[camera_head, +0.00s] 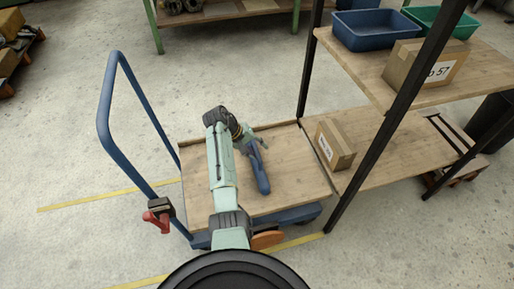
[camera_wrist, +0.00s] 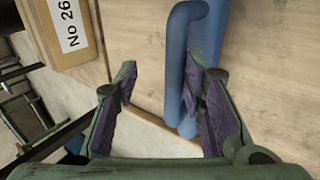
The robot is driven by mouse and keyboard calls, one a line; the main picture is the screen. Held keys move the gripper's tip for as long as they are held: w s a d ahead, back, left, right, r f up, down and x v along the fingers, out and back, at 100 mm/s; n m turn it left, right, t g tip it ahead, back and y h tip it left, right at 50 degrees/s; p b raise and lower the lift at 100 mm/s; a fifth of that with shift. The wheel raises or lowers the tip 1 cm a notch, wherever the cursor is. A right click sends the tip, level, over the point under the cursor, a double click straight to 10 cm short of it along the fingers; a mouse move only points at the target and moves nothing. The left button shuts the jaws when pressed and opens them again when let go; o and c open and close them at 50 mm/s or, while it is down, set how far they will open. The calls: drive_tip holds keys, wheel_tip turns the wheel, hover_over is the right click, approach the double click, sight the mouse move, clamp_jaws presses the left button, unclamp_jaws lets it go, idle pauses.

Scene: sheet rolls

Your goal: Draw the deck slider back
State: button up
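A blue bar-like handle (camera_head: 260,172), which looks like the deck slider, lies on the wooden deck (camera_head: 292,165) of a trolley. In the wrist view the blue handle (camera_wrist: 174,85) shows as two parallel blue bars, the left one bent at its top. My gripper (camera_head: 250,139) is above the deck at the handle's far end. In the wrist view my gripper (camera_wrist: 163,75) is open. The left blue bar appears between its fingers, close to the right finger, which partly covers the other bar. I cannot tell whether they touch.
A cardboard box (camera_head: 335,145) stands on the lower shelf just right of the deck. A dark rack post (camera_head: 376,150) rises there. The trolley's blue push handle (camera_head: 106,110) stands at left, with a red clamp-like part (camera_head: 160,213). A blue bin (camera_head: 375,30) is on the upper shelf.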

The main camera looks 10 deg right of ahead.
drive_tip(key=shift+a+r+p, duration=0.75)
drive_tip(key=shift+r+p, duration=2.85)
drive_tip(key=shift+r, duration=0.3)
wheel_tip(320, 180, up, 4)
drive_tip(key=p, duration=0.1)
hover_over(253, 160)
drive_tip(key=shift+a+r, duration=0.2)
drive_tip(key=shift+a, duration=0.2)
drive_tip(key=shift+w+f, duration=0.1)
